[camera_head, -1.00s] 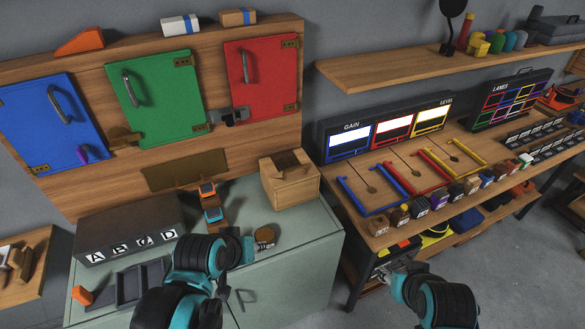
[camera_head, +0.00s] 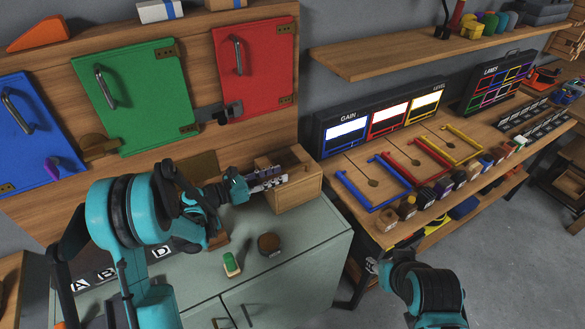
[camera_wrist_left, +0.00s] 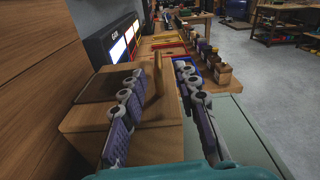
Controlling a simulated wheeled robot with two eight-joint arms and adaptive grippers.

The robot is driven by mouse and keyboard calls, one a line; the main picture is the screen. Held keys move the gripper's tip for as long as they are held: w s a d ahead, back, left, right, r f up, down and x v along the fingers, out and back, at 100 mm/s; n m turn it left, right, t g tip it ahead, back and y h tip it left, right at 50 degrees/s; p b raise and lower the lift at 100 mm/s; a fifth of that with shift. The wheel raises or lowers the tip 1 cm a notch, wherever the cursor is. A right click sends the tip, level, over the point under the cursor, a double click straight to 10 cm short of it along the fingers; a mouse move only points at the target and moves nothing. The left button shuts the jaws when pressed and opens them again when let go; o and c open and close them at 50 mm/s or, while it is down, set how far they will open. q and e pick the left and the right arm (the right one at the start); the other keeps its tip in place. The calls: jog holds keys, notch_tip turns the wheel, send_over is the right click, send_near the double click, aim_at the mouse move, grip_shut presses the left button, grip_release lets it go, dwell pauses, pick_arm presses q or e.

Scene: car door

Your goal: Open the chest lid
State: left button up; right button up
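The chest is a small light-wood box (camera_head: 297,190) at the right end of the grey-green cabinet top. It also shows in the wrist view (camera_wrist_left: 85,118), with a darker flat top panel (camera_wrist_left: 100,87) and an upright tan wooden piece (camera_wrist_left: 157,76). My left gripper (camera_head: 268,180) is at the chest's upper left side. In the wrist view my left gripper (camera_wrist_left: 163,112) has its fingers spread, with the upright piece seen between them; contact cannot be told. My right gripper (camera_head: 373,266) is small and low beside the workbench, apart from the chest; its fingers are unclear.
A round brown-topped knob (camera_head: 269,243) and a green-topped block (camera_head: 232,264) sit on the cabinet top (camera_head: 310,245) before the chest. Blue, green and red (camera_head: 256,70) doors stand behind. A workbench (camera_head: 345,205) with colored frames is at right. My left arm hides the cabinet's left part.

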aim_at(288, 171)
pick_arm(q)
jog(key=shift+w+f+n+h, duration=0.1)
jog(key=shift+f+n+h, duration=0.2)
jog(key=shift+n+h, duration=0.15)
jog(key=shift+w+d+f, duration=0.1)
jog(key=shift+w, duration=0.1)
jog(key=b+x, duration=0.2)
jog(key=x, duration=0.5)
grip_shut()
jog(key=shift+w, duration=0.1)
